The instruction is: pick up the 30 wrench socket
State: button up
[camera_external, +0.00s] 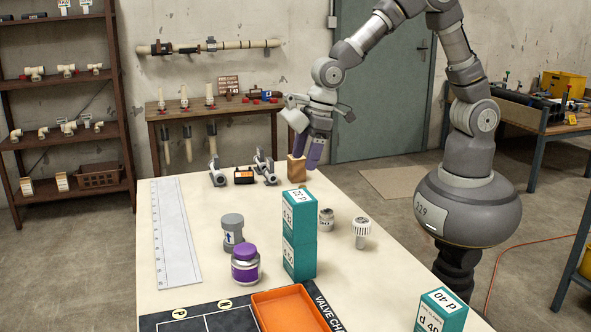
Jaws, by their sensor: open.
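A short grey metal cylinder (326,221), which appears to be the 30 wrench socket, stands upright on the table just right of the stacked teal boxes. Its small marking is hard to read. My gripper (306,152) points down above the far part of the table, with purple fingers. It is open and apart from the socket, which is nearer the camera. The fingers are above and beside a small brown block (296,170); I cannot tell whether they touch it.
Two stacked teal boxes (299,240) stand left of the socket. A white ribbed fitting (362,231) stands to its right. Another teal box (441,313) stands at the near right.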

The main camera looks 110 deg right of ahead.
aim_at(326, 211)
jog(key=s+f+g, duration=0.1)
jog(key=s+f, duration=0.1)
jog(key=f, duration=0.1)
jog(key=s+f+g, duration=0.1)
jog(key=s+f, duration=0.1)
jog(key=f, duration=0.2)
jog(key=s+f+g, duration=0.1)
jog(key=s+f, duration=0.1)
jog(key=f, duration=0.2)
jog(key=shift+s+d+f, duration=0.15)
jog(key=shift+s, duration=0.1)
jog(key=f+b, duration=0.1)
jog(key=f, duration=0.1)
jog(key=f+b, duration=0.1)
jog(key=f, duration=0.2)
jog(key=f+b, duration=0.2)
jog(key=shift+w+a+f, duration=0.25)
jog(key=shift+a, duration=0.05)
jog(key=shift+r, duration=0.1)
jog(key=c, duration=1.3)
jog(key=shift+o, duration=0.2)
